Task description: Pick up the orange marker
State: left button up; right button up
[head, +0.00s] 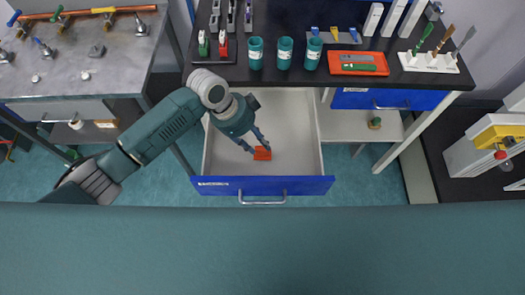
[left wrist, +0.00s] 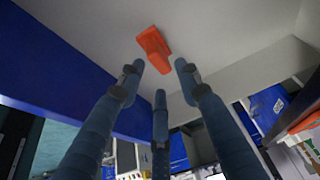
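The orange marker (head: 262,154) lies on the floor of the open drawer (head: 298,150), near the drawer's blue front. It is a small orange block, and it also shows in the left wrist view (left wrist: 153,45). My left gripper (head: 258,147) reaches down into the drawer, right at the marker. In the left wrist view its fingers (left wrist: 159,76) are spread apart with nothing between them, and the marker lies just beyond the tips. The head view does not show clearly whether a finger touches it. My right gripper is in neither view.
The black bench top (head: 280,78) is above the drawer, with several teal cups (head: 285,52), an orange tray (head: 358,63) and a white tool stand (head: 428,62). The drawer's walls enclose my left gripper. A grey workbench (head: 70,75) stands at the left. The rest of the drawer floor is clear.

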aim_at(262, 150)
pick_arm(q)
jog(key=p+x, duration=0.1)
jog(key=x, duration=0.2)
jog(key=shift+s+f, duration=0.15)
jog(key=shift+f, duration=0.25)
jog(key=shift+d+f, duration=0.2)
jog(key=shift+f, duration=0.4)
grip_shut()
